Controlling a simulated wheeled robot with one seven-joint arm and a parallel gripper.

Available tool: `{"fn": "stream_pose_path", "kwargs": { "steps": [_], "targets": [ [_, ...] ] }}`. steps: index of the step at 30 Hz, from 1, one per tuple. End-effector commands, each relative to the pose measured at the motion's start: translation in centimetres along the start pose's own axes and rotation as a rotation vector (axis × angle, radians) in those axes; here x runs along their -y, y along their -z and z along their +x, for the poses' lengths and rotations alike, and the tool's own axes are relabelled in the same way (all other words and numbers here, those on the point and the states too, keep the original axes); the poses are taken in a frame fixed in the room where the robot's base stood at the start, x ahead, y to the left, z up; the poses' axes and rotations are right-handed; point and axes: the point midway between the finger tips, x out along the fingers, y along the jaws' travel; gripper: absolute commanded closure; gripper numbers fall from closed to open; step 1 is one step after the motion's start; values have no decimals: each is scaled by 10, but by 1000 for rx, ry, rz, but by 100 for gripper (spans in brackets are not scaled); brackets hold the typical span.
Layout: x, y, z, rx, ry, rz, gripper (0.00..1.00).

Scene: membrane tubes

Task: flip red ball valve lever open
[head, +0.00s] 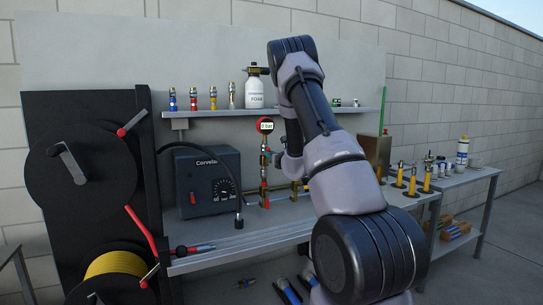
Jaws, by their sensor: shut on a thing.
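A red and brass pipe assembly (264,172) stands upright at the middle of the bench, with a red digital gauge (266,126) on top that reads 0 Bar. My arm reaches over the bench and bends back down. My gripper (276,159) is just right of the pipe assembly, level with its middle, small and partly covered by my own wrist. It is shut on a part of the valve there, which appears to be the lever. The lever's angle is hidden.
A dark Corvela box (207,182) with a dial sits left of the pipe. A shelf (220,113) above holds fittings and a white foam bottle (254,90). A hose reel (80,175) with red levers stands at left. A side table (470,180) is at right.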

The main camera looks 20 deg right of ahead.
Motion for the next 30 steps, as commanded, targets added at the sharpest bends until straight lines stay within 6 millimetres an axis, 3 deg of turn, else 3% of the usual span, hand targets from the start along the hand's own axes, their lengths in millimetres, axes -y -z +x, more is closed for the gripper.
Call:
{"fn": "stream_pose_path", "kwargs": {
  "steps": [19, 20, 21, 22, 30],
  "targets": [
    [-2, 2, -1, -5, 3, -58, 100],
    [-2, 2, -1, -5, 3, -58, 71],
    [-2, 2, -1, -5, 3, -58, 56],
    [-2, 2, -1, -4, 3, -57, 48],
    [-2, 1, 0, -2, 2, -56, 48]
  ]
}}
